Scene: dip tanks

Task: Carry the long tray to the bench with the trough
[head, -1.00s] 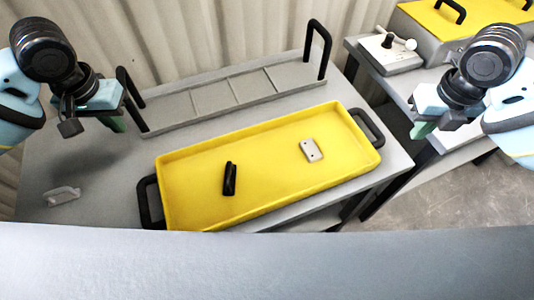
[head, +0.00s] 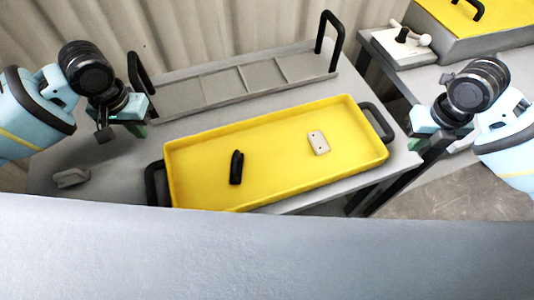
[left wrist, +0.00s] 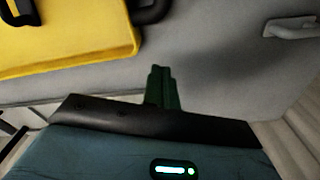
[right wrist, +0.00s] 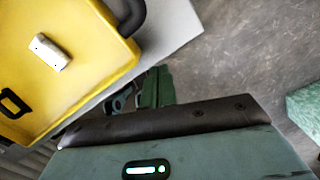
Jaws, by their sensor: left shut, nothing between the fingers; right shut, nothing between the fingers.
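A long yellow tray (head: 275,190) with black end handles lies on the near grey bench. Its left handle (head: 152,183) and right handle (head: 378,122) are free. A narrower grey tray (head: 190,100) with dividers and tall black handles stands behind it. I cannot tell which is the task's long tray. My left gripper (head: 136,128) is shut and empty, above the bench between the yellow tray's left end and the grey tray. My right gripper (head: 422,143) is shut and empty, beyond the yellow tray's right end. Both shut finger pairs show in the left wrist (left wrist: 162,88) and right wrist (right wrist: 157,86) views.
A black piece (head: 236,167) and a pale block (head: 318,143) lie in the yellow tray. A light handle-like piece (head: 71,178) lies at the bench's left. A second bench at right bears a yellow-topped grey box (head: 470,42) and a lever box (head: 400,47). A gap separates the benches.

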